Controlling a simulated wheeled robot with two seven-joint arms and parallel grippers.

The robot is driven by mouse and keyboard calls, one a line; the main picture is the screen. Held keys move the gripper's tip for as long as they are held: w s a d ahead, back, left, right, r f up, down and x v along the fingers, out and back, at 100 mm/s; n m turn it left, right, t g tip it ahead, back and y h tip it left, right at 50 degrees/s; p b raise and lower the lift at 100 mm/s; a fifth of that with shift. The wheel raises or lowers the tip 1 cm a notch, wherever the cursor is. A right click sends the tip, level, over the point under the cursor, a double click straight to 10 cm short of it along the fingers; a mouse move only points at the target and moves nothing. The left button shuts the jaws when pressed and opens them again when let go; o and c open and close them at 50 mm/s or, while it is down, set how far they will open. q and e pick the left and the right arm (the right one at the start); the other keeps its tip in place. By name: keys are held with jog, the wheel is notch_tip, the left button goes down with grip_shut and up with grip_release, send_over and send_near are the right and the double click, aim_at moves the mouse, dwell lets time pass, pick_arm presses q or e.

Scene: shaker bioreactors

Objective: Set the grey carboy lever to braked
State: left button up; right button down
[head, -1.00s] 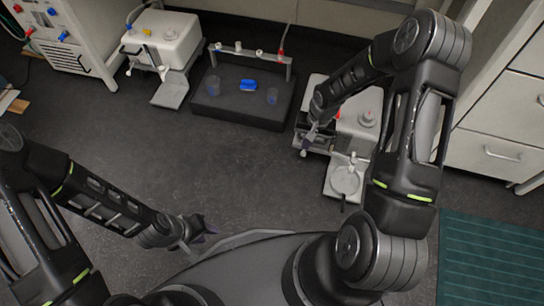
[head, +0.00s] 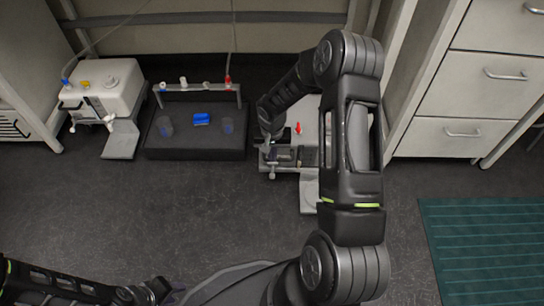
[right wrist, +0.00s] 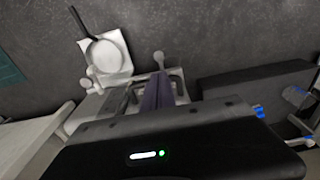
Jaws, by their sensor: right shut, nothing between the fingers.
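The grey carboy unit (head: 309,120), with a red part on top, stands on the floor right of the dark tray, partly hidden behind my right arm. A lever with a pale round knob (head: 272,175) shows at its front left; the knob also shows in the right wrist view (right wrist: 158,57). My right gripper (head: 271,140) is over the unit's front left, close to the lever. In the right wrist view its dark purple fingers (right wrist: 157,92) are shut and empty, beside the lever's frame; contact cannot be told. My left gripper (head: 160,290) is low at the bottom left, its jaws unclear.
A white carboy unit (head: 103,92) stands at the far left. A dark tray (head: 195,145) with a blue item (head: 201,119) and small cups lies between the units. Drawers (head: 460,135) and a green mat (head: 485,245) are on the right. The floor in front is clear.

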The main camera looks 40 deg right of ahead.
aim_at(272, 176)
jog(key=f+b, duration=0.1)
jog(key=f, duration=0.3)
jog(key=f+b, duration=0.1)
jog(key=f, duration=0.3)
jog(key=shift+w+d+f+b, duration=0.1)
jog(key=shift+w+d+b, duration=0.1)
jog(key=shift+b, duration=0.15)
jog(key=shift+s+a+f+b, duration=0.3)
jog(key=shift+s+f+b, duration=0.05)
jog(key=shift+s+a+f+b, duration=0.3)
jog(key=shift+s+f+b, duration=0.1)
jog(key=shift+f, duration=0.1)
jog(key=shift+s+a+f+b, duration=0.25)
jog(key=shift+f+b, duration=0.1)
jog(key=shift+f, duration=0.15)
jog(key=shift+s+a+f+b, duration=0.15)
jog(key=shift+s+f+b, duration=0.15)
jog(key=shift+f, duration=0.2)
jog(key=shift+r+p, duration=0.55)
jog(key=shift+r, duration=0.3)
